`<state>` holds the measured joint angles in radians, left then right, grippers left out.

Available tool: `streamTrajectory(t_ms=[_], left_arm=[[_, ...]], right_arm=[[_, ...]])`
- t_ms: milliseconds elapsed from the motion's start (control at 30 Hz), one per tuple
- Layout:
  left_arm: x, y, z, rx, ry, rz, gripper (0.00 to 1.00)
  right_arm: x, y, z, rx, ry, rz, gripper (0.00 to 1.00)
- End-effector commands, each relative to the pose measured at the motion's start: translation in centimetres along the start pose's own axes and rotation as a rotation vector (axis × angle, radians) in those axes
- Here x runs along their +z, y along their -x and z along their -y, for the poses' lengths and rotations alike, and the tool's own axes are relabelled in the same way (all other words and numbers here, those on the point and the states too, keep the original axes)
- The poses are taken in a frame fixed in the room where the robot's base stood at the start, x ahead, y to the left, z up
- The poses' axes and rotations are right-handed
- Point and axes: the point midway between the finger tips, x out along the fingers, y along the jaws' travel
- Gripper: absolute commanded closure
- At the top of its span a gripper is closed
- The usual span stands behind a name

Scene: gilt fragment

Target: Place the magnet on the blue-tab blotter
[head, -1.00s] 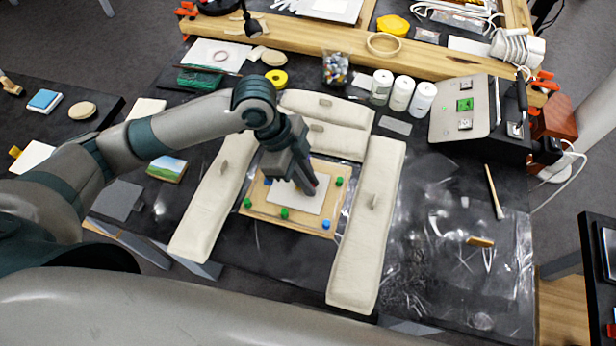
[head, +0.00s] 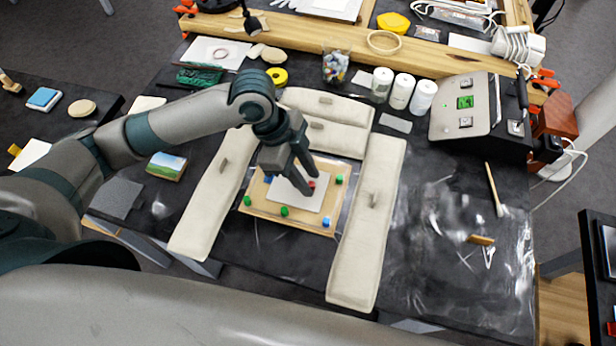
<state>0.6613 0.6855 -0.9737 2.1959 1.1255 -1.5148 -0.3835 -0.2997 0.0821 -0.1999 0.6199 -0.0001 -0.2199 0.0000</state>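My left gripper (head: 309,180) reaches in from the left over a light wooden board. Its two fingers look spread apart. A small red piece (head: 312,184), which may be the magnet, shows between or just under the fingertips, over a white sheet (head: 301,201). I cannot tell whether a finger touches it. The sheet lies on the wooden board (head: 262,208). Small green and blue pieces sit around the board, such as a blue one (head: 326,222) at the lower right. I cannot make out for certain which sheet is the blue-tab blotter. My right gripper is out of view.
Long cream pads flank the board at left (head: 207,205) and right (head: 366,230), with more behind it. White bottles (head: 402,92) and a grey device (head: 465,107) stand at the back right. A brush (head: 494,190) lies on the right, where the dark table is mostly clear.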

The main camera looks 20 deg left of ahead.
Motion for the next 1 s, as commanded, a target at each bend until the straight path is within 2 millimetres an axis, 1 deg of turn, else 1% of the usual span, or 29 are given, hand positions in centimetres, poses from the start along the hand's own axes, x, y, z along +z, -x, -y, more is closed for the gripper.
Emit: streamTrajectory(t_ms=[167, 500, 600, 700, 800, 1000], left_arm=[[0.1, 2.1, 0.1, -0.005, -0.002, 0.001, 0.7], [0.1, 8.1, 0.1, -0.004, 0.0, 0.002, 0.7], [0.0, 9.6, 0.1, -0.004, -0.001, 0.001, 0.7], [0.0, 10.6, 0.1, -0.003, 0.0, 0.001, 0.7], [0.0, 11.1, 0.0, -0.001, 0.001, 0.001, 0.7], [0.0, 11.4, 0.0, 0.0, 0.001, 0.001, 0.7]], right_arm=[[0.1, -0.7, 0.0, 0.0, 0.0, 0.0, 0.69], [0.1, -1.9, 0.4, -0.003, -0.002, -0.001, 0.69], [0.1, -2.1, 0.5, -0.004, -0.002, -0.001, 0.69], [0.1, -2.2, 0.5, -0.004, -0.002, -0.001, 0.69], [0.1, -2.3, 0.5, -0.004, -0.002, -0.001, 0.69], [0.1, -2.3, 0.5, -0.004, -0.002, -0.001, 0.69]])
